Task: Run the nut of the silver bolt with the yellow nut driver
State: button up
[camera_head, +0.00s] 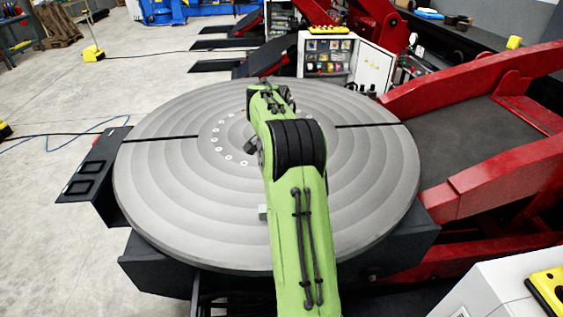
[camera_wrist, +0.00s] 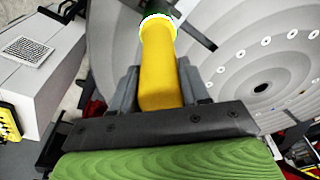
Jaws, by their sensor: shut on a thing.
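The yellow nut driver (camera_wrist: 161,75) is in the wrist view, between the two dark fingers of my gripper (camera_wrist: 160,66). My gripper is shut on its yellow body. The far end of the driver has a white ring and a dark part beyond it. In the head view my green arm reaches over the round grey table and hides the gripper and driver. I cannot pick out the silver bolt or its nut for certain. The grey table (camera_head: 165,190) has a ring of small pale round spots near its centre, and these also show in the wrist view.
A small light grey block (camera_head: 262,212) shows beside my arm on the table. Red tilting arms (camera_head: 480,80) stand at the right. A white cabinet (camera_head: 375,66) stands behind the table. A white box with a yellow item (camera_head: 548,290) is at the lower right. Floor is open at left.

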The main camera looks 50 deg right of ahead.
jog(key=shift+r+p, duration=3.25)
jog(key=shift+r, duration=0.45)
jog(key=shift+f, duration=0.15)
jog(key=shift+w, duration=0.1)
